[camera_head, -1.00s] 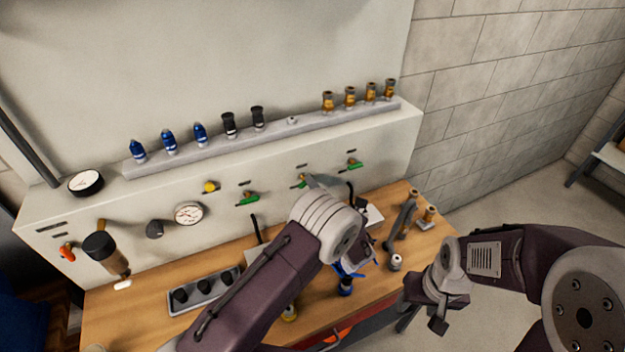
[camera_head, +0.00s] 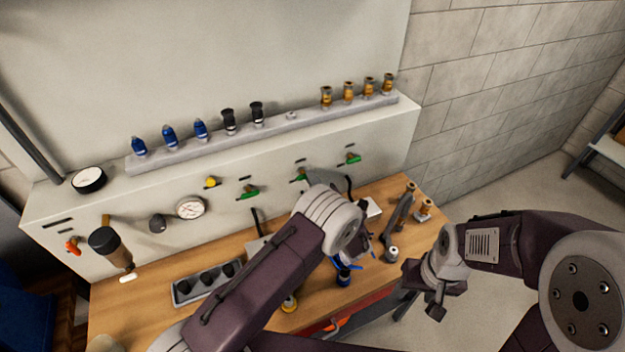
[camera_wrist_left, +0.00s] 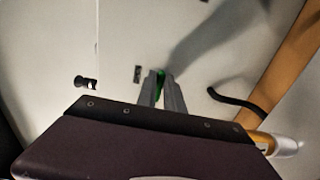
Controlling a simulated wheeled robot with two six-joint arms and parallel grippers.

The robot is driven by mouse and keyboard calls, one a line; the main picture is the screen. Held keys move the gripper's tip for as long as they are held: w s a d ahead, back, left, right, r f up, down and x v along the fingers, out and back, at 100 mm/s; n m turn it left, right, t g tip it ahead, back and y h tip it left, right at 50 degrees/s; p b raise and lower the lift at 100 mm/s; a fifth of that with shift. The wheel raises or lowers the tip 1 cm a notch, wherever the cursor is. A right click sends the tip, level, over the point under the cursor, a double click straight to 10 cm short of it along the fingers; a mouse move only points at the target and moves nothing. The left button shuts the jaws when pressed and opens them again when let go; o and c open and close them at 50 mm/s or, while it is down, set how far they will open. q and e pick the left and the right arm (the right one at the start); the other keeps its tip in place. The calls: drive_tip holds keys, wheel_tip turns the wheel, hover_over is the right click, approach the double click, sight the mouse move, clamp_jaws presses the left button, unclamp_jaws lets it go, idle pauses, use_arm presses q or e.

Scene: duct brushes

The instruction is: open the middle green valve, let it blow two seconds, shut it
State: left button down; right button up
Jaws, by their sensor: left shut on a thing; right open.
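Three green valves sit in a row on the pale panel front. The middle green valve (camera_head: 299,176) lies between the left green valve (camera_head: 248,192) and the right green valve (camera_head: 353,158). My left gripper (camera_head: 311,177) reaches the middle valve from the right, and its wrist hides part of the panel below. In the left wrist view, the left gripper (camera_wrist_left: 161,92) is shut on the green handle (camera_wrist_left: 160,76), which shows between the fingertips. The handle's exact angle is hard to tell. My right gripper (camera_head: 437,306) is open and empty, beyond the bench's right front.
A ledge (camera_head: 290,128) above the valves holds blue, black and brass fittings. A gauge (camera_head: 190,208) and yellow knob (camera_head: 211,182) are left of the valves. A black tray (camera_head: 207,284) and a blue tool (camera_head: 344,274) lie on the wooden bench (camera_head: 140,310).

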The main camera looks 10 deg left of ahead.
use_arm(q)
drive_tip(key=c, duration=1.5)
unclamp_jaws()
drive_tip(key=shift+o, duration=0.2)
drive_tip(key=b+v, duration=0.2)
drive_tip(key=v, duration=0.7)
